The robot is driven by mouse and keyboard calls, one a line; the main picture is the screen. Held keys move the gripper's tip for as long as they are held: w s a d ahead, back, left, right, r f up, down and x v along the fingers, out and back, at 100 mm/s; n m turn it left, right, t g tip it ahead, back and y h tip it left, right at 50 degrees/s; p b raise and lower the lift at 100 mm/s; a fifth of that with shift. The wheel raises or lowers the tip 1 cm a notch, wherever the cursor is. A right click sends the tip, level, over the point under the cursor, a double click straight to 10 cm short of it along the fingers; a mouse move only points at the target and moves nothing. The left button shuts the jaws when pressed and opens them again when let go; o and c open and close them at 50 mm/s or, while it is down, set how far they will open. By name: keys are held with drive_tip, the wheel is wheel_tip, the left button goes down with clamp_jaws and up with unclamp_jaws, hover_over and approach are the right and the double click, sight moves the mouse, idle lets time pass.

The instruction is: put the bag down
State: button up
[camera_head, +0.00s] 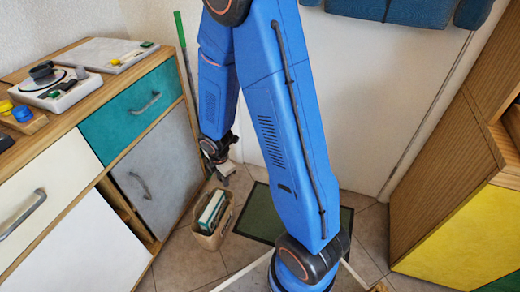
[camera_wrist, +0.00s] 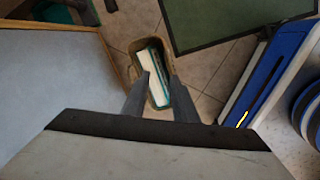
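The tan bag (camera_head: 208,241) stands upright on the tiled floor beside the grey cabinet door. Flat white and teal items (camera_head: 211,210) stick up inside it. In the wrist view the bag (camera_wrist: 138,45) lies beyond my fingertips, its opening facing the camera. My gripper (camera_head: 226,176) is just above the bag in the head view, pointing down. In the wrist view my gripper (camera_wrist: 160,82) has its two fingers apart, with the bag's contents showing between them. I see no handle between the fingers.
A dark green mat (camera_head: 263,214) lies right of the bag. The cabinet (camera_head: 158,180) stands close on the left, with a turntable (camera_head: 48,84) on top. A green-handled stick (camera_head: 181,34) leans at the wall. A yellow-fronted shelf (camera_head: 464,238) is at right.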

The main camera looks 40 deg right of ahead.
drive_tip(key=s+d+r+m+t, duration=0.1)
drive_tip(key=s+d+r+m, duration=0.3)
drive_tip(key=r, duration=0.6)
drive_tip(key=s+a+r+m+t, duration=0.1)
drive_tip(key=s+r+m, duration=0.2)
drive_tip(key=r+m, duration=0.55)
drive_tip(key=s+r+m+t, duration=0.1)
drive_tip(key=s+r+m, duration=0.6)
drive_tip(key=s+r, duration=0.8)
drive_tip(key=shift+s, duration=0.35)
drive_tip(key=shift+d+r, duration=0.1)
